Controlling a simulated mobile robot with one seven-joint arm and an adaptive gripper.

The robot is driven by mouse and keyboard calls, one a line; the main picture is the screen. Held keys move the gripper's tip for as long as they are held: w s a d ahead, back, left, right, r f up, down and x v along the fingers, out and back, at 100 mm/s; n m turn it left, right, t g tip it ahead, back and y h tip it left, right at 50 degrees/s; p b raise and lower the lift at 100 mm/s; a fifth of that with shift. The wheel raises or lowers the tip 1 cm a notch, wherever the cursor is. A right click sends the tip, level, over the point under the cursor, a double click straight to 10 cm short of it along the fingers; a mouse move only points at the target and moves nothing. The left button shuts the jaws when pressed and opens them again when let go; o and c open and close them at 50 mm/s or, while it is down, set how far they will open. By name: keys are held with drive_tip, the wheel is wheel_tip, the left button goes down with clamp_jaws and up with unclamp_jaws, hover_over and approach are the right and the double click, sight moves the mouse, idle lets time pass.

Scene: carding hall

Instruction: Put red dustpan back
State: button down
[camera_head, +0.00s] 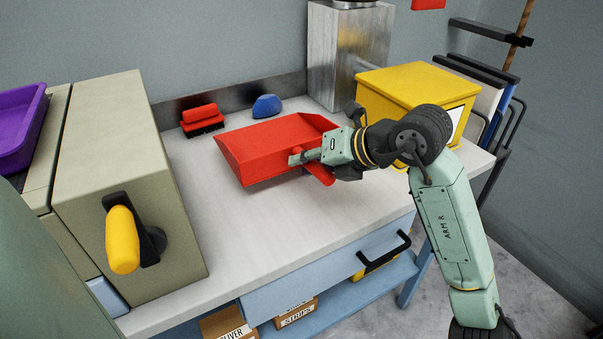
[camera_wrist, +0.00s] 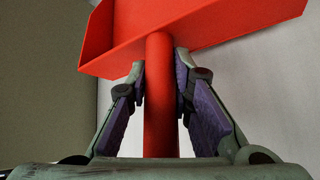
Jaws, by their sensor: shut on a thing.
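The red dustpan (camera_head: 270,145) is at the middle of the pale worktop, its open pan facing left and back. I cannot tell whether it touches the worktop or is held just above it. My gripper (camera_head: 306,156) is shut on its handle, coming in from the right. In the wrist view, the round red handle (camera_wrist: 161,100) stands between the purple pads of my gripper (camera_wrist: 162,85). The pan (camera_wrist: 190,30) spreads out beyond the fingertips at the top. Part of the handle is hidden by the fingers in the head view.
A red brush (camera_head: 202,118) and a blue rounded object (camera_head: 266,106) lie at the back of the worktop (camera_head: 220,230). A yellow box (camera_head: 415,85) and a metal container (camera_head: 345,60) stand back right. A beige machine (camera_head: 130,170) with a yellow handle borders the left. The front worktop is clear.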

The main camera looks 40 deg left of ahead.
drive_tip(key=shift+f+p, duration=0.35)
drive_tip(key=shift+f, duration=2)
drive_tip(key=shift+f, duration=0.1)
drive_tip(key=c, duration=1.4)
unclamp_jaws()
drive_tip(key=shift+c, duration=0.2)
